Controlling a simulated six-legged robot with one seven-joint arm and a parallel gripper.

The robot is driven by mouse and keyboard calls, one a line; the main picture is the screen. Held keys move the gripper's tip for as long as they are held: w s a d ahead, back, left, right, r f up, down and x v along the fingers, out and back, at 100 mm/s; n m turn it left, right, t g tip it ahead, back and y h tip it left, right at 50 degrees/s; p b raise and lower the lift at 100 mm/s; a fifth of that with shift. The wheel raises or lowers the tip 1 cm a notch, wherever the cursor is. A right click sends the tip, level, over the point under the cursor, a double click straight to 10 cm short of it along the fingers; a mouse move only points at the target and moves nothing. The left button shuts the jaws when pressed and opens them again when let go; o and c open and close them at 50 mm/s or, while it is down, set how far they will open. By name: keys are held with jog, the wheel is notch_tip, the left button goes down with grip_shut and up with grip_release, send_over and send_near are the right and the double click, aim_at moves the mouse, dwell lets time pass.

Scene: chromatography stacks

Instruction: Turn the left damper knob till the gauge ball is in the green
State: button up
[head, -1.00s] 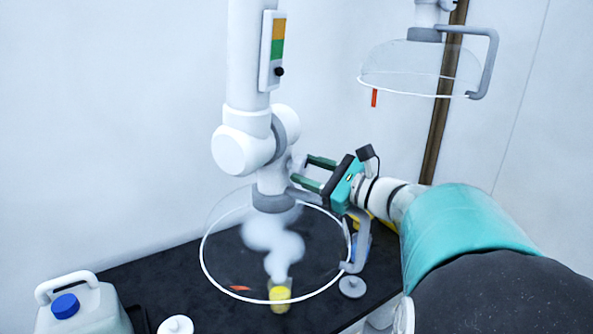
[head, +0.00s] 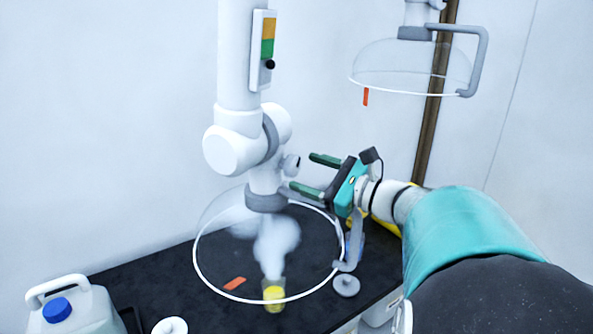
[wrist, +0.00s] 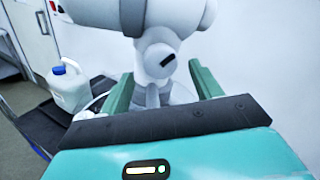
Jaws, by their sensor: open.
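The left damper knob (head: 291,165) is a small grey knob on the right side of the white left duct; the wrist view shows its face with a dark bar mark (wrist: 167,60). The gauge (head: 263,50) on this duct has an orange band above a green band (head: 266,48). Its black ball (head: 270,64) sits just below the green. My gripper (head: 302,171) is open and empty, its green fingers pointing at the knob from the right. In the wrist view the knob lies between and beyond the fingertips (wrist: 160,74), apparently untouched.
A clear hood (head: 197,262) hangs below the left duct, above a dark bench (head: 150,290). Under it are a vapour-giving yellow beaker (head: 273,294) and an orange strip (head: 235,283). A second hood (head: 410,75) hangs at right; a white jug (head: 75,312) stands at left.

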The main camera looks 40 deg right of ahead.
jog(key=v, duration=1.1)
jog(key=shift+s, duration=0.25)
jog(key=shift+d+f, duration=0.1)
jog(key=shift+d, duration=0.05)
jog(key=a+f+n+g+h, duration=0.3)
jog(key=a+f+n+g, duration=0.2)
jog(key=a+n, duration=0.8)
jog(key=s+a+f+n+g+h, duration=0.1)
jog(key=a+f+n+g+h, duration=0.2)
jog(key=a+n, duration=1.1)
notch_tip(320, 180, down, 5)
jog(key=g, duration=0.3)
jog(key=shift+s+a+f+g, duration=0.2)
jog(key=shift+a+g, duration=0.05)
jog(key=shift+g, duration=0.05)
